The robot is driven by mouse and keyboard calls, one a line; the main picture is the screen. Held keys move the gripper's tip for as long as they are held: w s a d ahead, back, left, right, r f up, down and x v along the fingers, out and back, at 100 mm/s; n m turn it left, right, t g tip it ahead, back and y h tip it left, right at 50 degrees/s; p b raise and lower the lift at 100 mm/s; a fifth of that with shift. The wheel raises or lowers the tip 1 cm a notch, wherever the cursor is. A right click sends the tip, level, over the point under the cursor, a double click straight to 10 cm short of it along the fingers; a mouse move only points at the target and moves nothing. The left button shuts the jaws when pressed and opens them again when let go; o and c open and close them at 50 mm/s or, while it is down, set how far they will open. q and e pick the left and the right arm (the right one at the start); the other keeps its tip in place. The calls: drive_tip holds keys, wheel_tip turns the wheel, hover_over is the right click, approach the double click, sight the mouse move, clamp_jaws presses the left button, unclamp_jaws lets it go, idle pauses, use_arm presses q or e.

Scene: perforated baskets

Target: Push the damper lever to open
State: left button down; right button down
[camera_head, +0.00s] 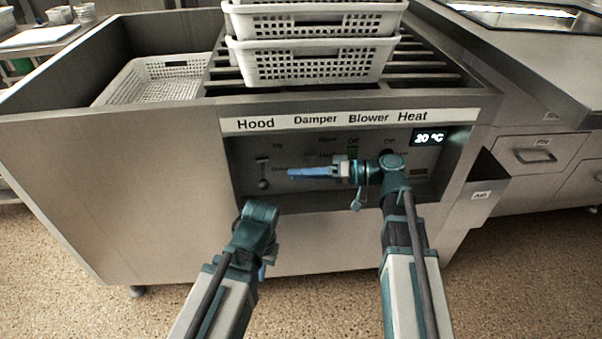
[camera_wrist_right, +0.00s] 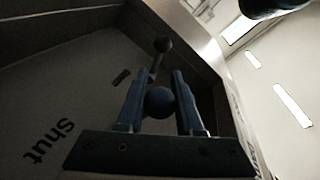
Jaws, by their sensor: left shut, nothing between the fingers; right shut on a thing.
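The control panel (camera_head: 310,195) carries Hood, Damper, Blower and Heat labels. In the right wrist view the damper lever's dark ball knob (camera_wrist_right: 160,102) sits between the blue fingers of my right gripper (camera_wrist_right: 157,88), which is shut on it. In the head view my right gripper (camera_head: 292,172) lies across the panel under the Damper label, pointing left and hiding the damper lever. My left gripper (camera_head: 262,272) is shut and empty, low in front of the machine, mostly hidden by its own wrist. The word Shut (camera_wrist_right: 48,141) is printed near the knob in the wrist view.
Perforated baskets (camera_head: 310,62) stand on top. An ash drawer (camera_head: 474,200) juts out at right.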

drive_tip(key=c, duration=0.5)
unclamp_jaws()
drive_tip(key=shift+c, duration=0.2)
drive_tip(key=p+v, duration=0.2)
drive_tip(key=v, duration=1.2)
drive_tip(key=shift+w, duration=0.1)
